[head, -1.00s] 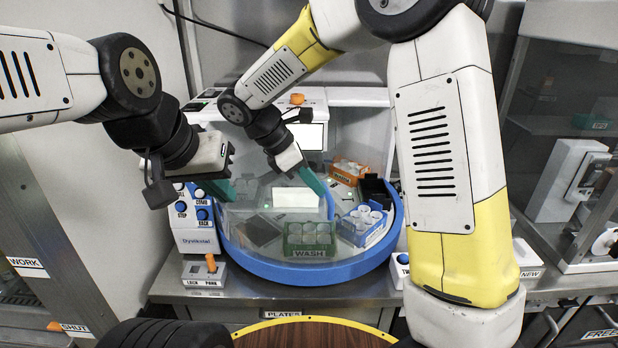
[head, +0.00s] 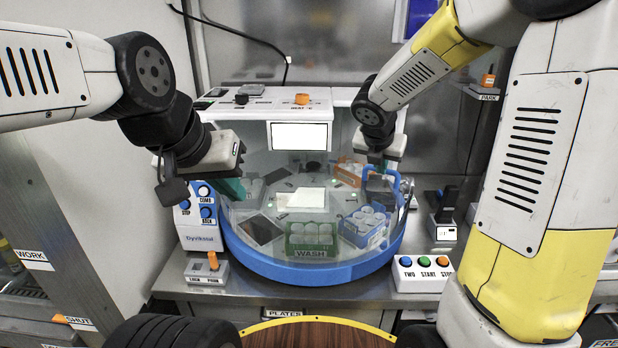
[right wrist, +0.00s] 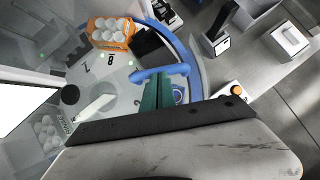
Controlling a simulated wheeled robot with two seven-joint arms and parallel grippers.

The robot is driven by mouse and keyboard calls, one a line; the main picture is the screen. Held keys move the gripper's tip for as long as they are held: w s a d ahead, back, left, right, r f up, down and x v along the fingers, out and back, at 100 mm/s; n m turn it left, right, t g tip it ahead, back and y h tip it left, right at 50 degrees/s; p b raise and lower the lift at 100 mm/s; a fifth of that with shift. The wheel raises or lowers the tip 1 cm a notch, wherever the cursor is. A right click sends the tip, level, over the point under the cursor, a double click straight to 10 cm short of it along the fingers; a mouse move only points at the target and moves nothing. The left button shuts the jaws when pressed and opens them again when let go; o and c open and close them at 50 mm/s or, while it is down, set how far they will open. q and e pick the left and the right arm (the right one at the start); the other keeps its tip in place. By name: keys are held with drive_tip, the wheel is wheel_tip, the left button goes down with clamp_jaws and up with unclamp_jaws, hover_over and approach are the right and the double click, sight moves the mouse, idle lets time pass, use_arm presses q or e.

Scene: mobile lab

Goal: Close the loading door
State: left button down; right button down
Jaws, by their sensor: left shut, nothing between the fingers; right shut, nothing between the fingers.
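The loading door is a clear curved panel (head: 255,215) around the front of the round blue-rimmed carousel; its exact edges are hard to make out. A blue handle (head: 402,184) stands at the right of the carousel and also shows in the right wrist view (right wrist: 150,74). My right gripper (head: 383,168) is shut at the handle. In the right wrist view, its teal fingers (right wrist: 160,92) sit against or just beside the handle, not gripping it; contact is unclear. My left gripper (head: 232,190) is shut and empty at the carousel's left side.
Inside are a green WASH rack (head: 311,240), a blue rack (head: 363,226) and an orange rack (head: 348,172). A button box (head: 422,274) stands front right, a lever box (head: 207,268) front left. The white control housing (head: 300,97) is behind.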

drive_tip(key=w+d+n, duration=0.1)
drive_tip(key=w+d, duration=0.2)
drive_tip(key=w, duration=0.9)
drive_tip(key=shift+w+d, duration=0.2)
drive_tip(key=shift+w, duration=0.05)
drive_tip(key=shift+w+r, duration=0.1)
drive_tip(key=shift+r, duration=0.05)
